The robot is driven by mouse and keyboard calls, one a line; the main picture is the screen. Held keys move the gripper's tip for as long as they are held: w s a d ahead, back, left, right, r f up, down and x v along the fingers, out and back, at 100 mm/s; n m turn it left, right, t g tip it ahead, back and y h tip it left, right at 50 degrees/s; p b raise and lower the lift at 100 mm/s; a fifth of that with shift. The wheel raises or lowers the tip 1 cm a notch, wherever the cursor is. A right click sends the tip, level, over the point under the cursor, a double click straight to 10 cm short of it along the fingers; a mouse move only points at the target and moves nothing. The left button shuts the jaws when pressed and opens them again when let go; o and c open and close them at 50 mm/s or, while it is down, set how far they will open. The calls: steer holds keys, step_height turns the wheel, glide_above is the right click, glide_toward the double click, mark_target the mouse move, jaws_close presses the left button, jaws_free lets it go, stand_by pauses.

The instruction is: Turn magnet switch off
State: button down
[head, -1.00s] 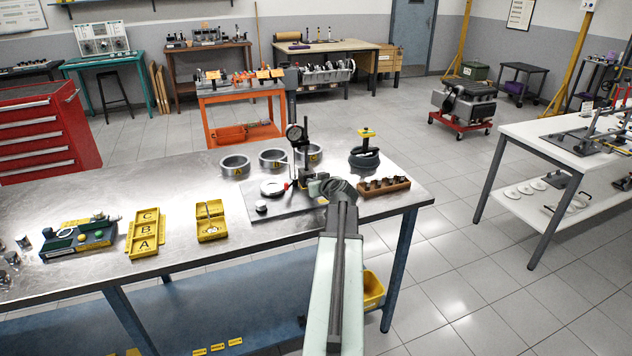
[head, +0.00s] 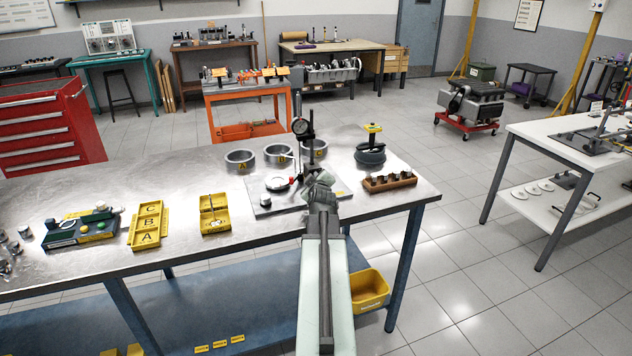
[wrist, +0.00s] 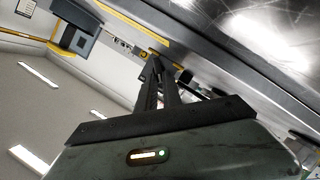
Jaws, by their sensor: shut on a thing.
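The dial indicator stand (head: 304,130) rises from a flat metal plate (head: 262,207) on the steel bench. Its dial is on an upright post, with a small red-tipped part (head: 292,181) low on its left. My gripper (head: 322,181) is at the foot of the post, over the plate's right part, and covers the magnet base and its switch in the head view. In the wrist view my gripper's fingers (wrist: 157,70) come together at the tips. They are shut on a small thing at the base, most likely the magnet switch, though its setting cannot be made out.
Several metal rings (head: 240,159) stand behind the plate. A dark round part with a yellow top (head: 372,140) and a wooden block with small parts (head: 389,182) are close on the right. Yellow trays (head: 149,225) lie left. Bare bench (head: 80,190) is at far left.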

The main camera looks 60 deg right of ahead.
steer(key=shift+f, duration=0.1)
stand_by(0.4)
steer(key=c, duration=1.5)
jaws_free()
